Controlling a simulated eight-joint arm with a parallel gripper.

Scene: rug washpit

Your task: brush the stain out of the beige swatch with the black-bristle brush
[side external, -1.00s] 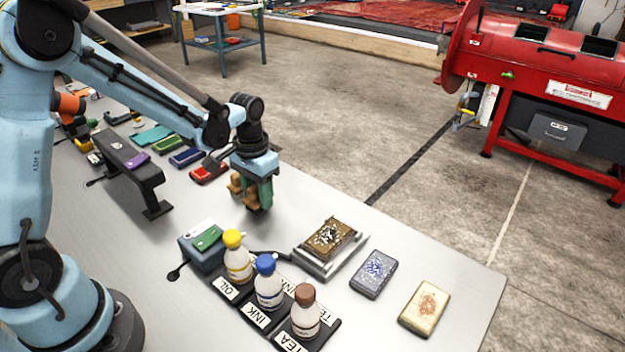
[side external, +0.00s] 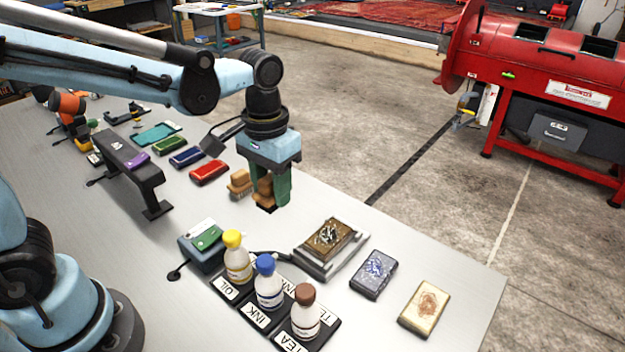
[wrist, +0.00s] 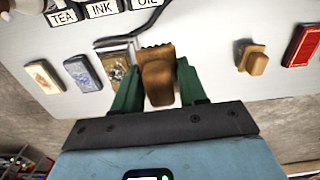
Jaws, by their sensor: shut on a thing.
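My gripper (side external: 272,190) is shut on a wooden brush (side external: 264,187) with dark bristles. In the wrist view, the brush (wrist: 158,82) sits between the two green fingers of my gripper (wrist: 160,88), its black bristles showing at the far end. The beige swatch (side external: 425,308) lies flat on the bench near its right front edge, with a brown stain in its middle; it also shows in the wrist view (wrist: 44,77). My gripper is well to the left of and behind this swatch. How far the bristles are above the bench is hard to tell.
A second wooden brush (side external: 240,183) stands on the bench beside the held one. A brown stained swatch (side external: 343,232) lies on a metal plate; a grey-blue stained swatch (side external: 373,273) lies between it and the beige one. OIL, INK and TEA bottles (side external: 269,284) stand in front.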

